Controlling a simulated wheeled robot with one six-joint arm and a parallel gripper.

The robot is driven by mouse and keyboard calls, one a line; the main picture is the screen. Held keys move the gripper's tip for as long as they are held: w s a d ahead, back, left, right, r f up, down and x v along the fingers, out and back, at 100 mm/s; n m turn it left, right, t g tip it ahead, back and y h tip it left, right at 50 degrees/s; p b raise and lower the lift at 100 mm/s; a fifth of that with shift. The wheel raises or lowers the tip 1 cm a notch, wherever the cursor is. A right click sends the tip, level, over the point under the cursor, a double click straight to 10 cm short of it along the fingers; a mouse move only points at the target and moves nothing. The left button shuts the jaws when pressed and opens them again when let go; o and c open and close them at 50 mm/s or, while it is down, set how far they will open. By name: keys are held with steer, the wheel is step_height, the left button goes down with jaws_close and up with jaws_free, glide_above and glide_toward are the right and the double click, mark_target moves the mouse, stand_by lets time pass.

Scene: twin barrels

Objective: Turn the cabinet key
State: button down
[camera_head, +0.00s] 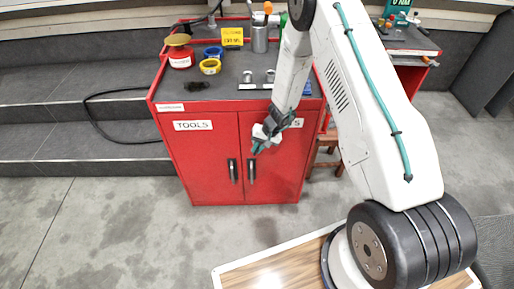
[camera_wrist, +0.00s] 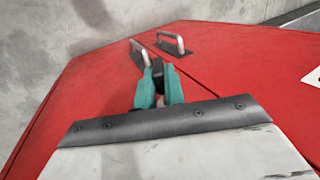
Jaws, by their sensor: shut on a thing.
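The red cabinet (camera_head: 210,155) stands ahead with two closed doors, each with an upright metal handle. The left handle (camera_head: 232,170) and right handle (camera_head: 251,170) also show beyond my fingers in the wrist view (camera_wrist: 172,42). My gripper (camera_head: 256,149) is at the upper part of the right door, just above the right handle. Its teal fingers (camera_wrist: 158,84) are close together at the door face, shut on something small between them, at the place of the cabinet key. The key itself is mostly hidden by the fingers, and its angle cannot be told.
The cabinet top holds a red tin (camera_head: 181,58), a blue tape roll (camera_head: 213,53), a yellow tape roll (camera_head: 210,67) and a metal cup (camera_head: 260,40) with tools. A wooden stool (camera_head: 326,150) stands right of the cabinet. The floor before the doors is clear.

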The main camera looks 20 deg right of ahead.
steer(key=t+y, duration=0.1)
steer(key=y, duration=0.3)
steer(key=f+t+y, duration=0.1)
steer(key=y, duration=0.3)
steer(key=d+t+y, duration=0.1)
steer(key=t+y, duration=0.1)
steer(key=y, duration=0.2)
steer(key=shift+s+d+f, duration=0.1)
steer(key=shift+s+f, duration=0.1)
steer(key=shift+f, duration=0.2)
steer(key=shift+y, duration=0.4)
steer(key=c, duration=1.5)
jaws_free()
steer(key=v, duration=0.7)
steer(key=shift+s+d, duration=0.15)
steer(key=shift+d, duration=0.2)
